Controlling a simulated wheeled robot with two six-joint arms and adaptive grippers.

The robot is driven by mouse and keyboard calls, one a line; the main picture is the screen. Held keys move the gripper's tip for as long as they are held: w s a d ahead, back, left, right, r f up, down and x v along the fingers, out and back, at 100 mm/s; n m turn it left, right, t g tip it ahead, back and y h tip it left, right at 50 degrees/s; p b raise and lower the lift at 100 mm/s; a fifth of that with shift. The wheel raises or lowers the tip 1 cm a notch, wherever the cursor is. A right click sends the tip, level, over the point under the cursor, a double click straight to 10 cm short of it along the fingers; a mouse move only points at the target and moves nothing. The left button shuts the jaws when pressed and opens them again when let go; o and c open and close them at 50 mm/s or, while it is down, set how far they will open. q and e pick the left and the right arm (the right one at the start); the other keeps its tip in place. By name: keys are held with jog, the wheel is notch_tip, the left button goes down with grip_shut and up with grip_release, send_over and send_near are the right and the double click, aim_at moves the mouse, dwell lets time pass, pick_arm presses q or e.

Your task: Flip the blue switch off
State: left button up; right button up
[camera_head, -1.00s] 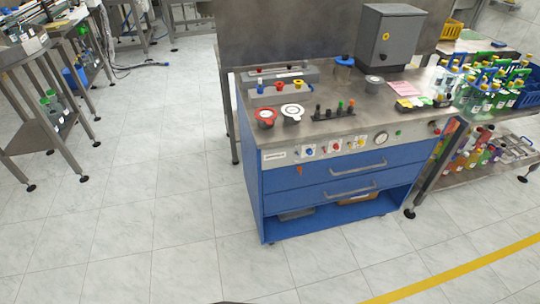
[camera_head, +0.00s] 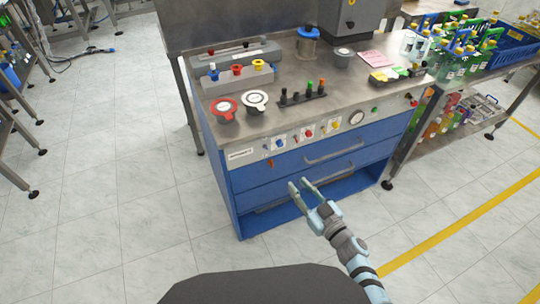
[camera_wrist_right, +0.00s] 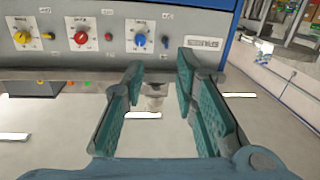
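The blue switch (camera_head: 278,143) is a round knob on a white plate on the front panel of the blue cabinet, at the panel's left end. My right gripper (camera_head: 299,183) is open and empty, in front of the drawers, below and apart from the switch. In the right wrist view its two green fingers (camera_wrist_right: 160,65) are spread below the panel. My left gripper is not in view.
A red knob (camera_head: 307,132) and a yellow knob (camera_head: 334,124) sit along the same panel, then a gauge (camera_head: 356,118). Drawer handles (camera_head: 333,151) stick out below. The floor in front is clear.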

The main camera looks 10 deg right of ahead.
jog(key=y+b, duration=0.1)
jog(key=b, duration=0.1)
send_near(266, 148)
pick_arm(q)
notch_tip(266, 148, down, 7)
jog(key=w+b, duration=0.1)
jog(key=b, duration=0.3)
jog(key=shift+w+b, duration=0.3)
jog(key=shift+b, duration=0.1)
pick_arm(e)
jog(key=shift+n, duration=0.3)
jog(key=x, duration=0.7)
jog(key=shift+w+f, duration=0.15)
jog(key=shift+w, duration=0.3)
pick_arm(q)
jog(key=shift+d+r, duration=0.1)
pick_arm(e)
grip_shut()
jog(key=shift+f, duration=0.1)
